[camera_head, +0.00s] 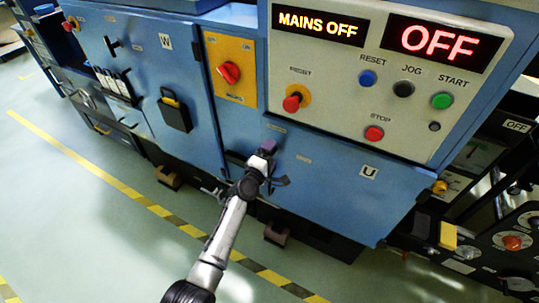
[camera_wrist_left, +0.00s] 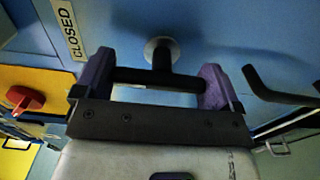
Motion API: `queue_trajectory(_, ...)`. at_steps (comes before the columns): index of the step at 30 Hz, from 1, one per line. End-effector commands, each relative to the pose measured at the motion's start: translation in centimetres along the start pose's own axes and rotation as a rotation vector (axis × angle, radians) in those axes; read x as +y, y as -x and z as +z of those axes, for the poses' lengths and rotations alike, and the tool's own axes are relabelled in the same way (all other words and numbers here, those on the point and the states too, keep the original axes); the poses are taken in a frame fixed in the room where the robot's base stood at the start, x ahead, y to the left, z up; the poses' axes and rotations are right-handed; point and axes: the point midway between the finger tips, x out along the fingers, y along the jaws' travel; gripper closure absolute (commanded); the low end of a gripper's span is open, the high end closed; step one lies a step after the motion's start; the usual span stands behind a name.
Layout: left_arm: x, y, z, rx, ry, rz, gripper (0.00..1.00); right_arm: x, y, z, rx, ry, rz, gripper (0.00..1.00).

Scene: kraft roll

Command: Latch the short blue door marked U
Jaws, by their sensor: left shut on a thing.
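The short blue door marked U (camera_head: 335,180) sits below the control panel in the head view and looks flush with the machine front. My left gripper (camera_head: 264,152) is at the door's upper left part. In the left wrist view, the left gripper's purple fingertips (camera_wrist_left: 155,85) are shut on a black T-handle (camera_wrist_left: 160,76), with one finger at each end of its crossbar. The handle's stem meets a round silver base on the blue surface. A CLOSED label (camera_wrist_left: 68,28) is left of the handle. My right gripper is not in view.
A black pull handle (camera_wrist_left: 285,92) is close to the right finger. The red knob on a yellow plate (camera_head: 229,72) is up and left of the gripper. The control panel (camera_head: 385,75) is above the door. The green floor (camera_head: 100,220) in front is clear.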

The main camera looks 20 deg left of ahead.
Motion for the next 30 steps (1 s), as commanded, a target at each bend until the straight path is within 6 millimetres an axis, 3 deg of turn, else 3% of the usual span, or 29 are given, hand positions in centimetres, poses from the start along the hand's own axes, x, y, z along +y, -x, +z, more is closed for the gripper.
queue_trajectory(6,0.0,0.0,0.0,-0.001,0.006,-0.001,0.34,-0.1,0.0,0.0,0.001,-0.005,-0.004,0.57)
queue_trajectory(7,0.0,0.0,0.0,-0.001,0.006,-0.001,0.10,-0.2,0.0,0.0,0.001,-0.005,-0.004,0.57)
queue_trajectory(10,0.0,0.0,0.0,-0.001,0.005,-0.001,0.00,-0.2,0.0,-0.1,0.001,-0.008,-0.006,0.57)
queue_trajectory(20,0.1,0.5,0.0,0.000,0.003,-0.001,0.00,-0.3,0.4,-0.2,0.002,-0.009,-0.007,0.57)
queue_trajectory(30,0.3,6.3,0.0,0.000,0.002,-0.003,0.00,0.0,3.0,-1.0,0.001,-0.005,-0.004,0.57)
